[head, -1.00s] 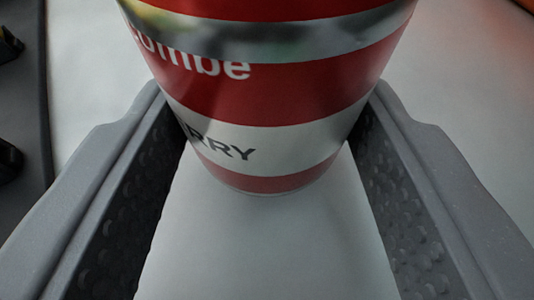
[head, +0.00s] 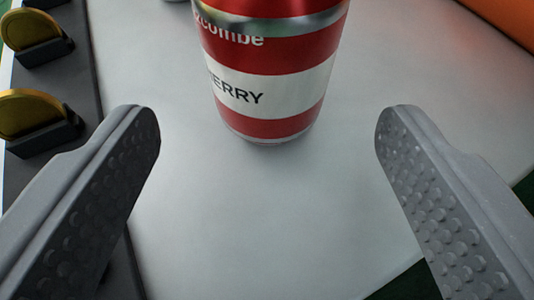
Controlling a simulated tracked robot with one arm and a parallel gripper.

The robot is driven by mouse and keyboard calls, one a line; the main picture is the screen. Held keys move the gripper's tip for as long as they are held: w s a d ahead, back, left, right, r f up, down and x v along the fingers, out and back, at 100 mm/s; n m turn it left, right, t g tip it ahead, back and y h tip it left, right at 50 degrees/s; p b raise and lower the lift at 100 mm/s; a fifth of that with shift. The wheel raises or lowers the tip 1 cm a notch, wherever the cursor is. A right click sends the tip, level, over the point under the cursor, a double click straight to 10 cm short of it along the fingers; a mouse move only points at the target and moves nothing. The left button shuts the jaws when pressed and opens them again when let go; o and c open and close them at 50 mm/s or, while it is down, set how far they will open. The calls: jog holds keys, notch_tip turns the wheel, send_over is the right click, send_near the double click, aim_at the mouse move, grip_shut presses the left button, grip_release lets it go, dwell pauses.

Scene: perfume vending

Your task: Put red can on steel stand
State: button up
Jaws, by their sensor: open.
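The red can (head: 268,80), with white and silver bands and dark lettering, stands upright on a pale grey, smooth surface (head: 250,220) at the top middle of the head view. Its top is cut off by the frame. My gripper (head: 268,125) is open, with one finger on each side of the picture. The fingertips are apart from the can, which stands beyond them and roughly centred between them. I cannot tell whether the pale surface is the steel stand.
At the left, gold discs (head: 35,115) sit in black holders on a dark strip (head: 85,75). An orange object (head: 505,20) is at the top right. A small part of another object shows at the top edge, left of the can. Green shows beyond the surface's right edge.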

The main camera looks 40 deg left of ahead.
jog(key=v, duration=0.7)
jog(key=shift+s+d, duration=0.25)
jog(key=shift+s, duration=0.05)
